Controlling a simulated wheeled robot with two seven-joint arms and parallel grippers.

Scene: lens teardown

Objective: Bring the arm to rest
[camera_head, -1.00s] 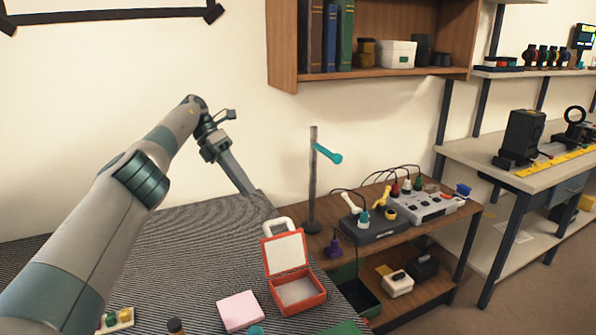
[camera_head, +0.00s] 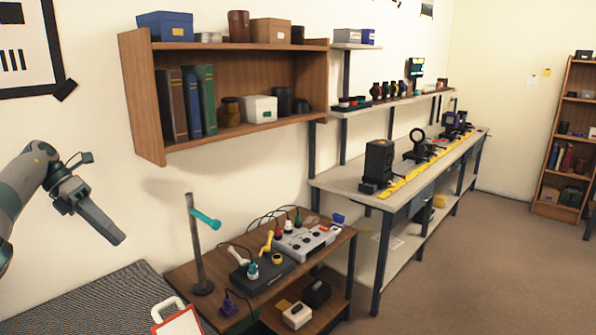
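My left arm comes in at the left edge. My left gripper (camera_head: 112,232) hangs in the air in front of the pale wall, pointing down to the right. It is above the dark striped table (camera_head: 82,300) and touches nothing. No object shows at its tip, and I cannot tell from here whether its fingers are apart. My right gripper is not in view.
A grey post with a teal arm (camera_head: 197,245) stands on the wooden side table (camera_head: 205,285). A wall shelf (camera_head: 145,100) hangs above. A long bench (camera_head: 345,184) runs to the right, with open floor beyond.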

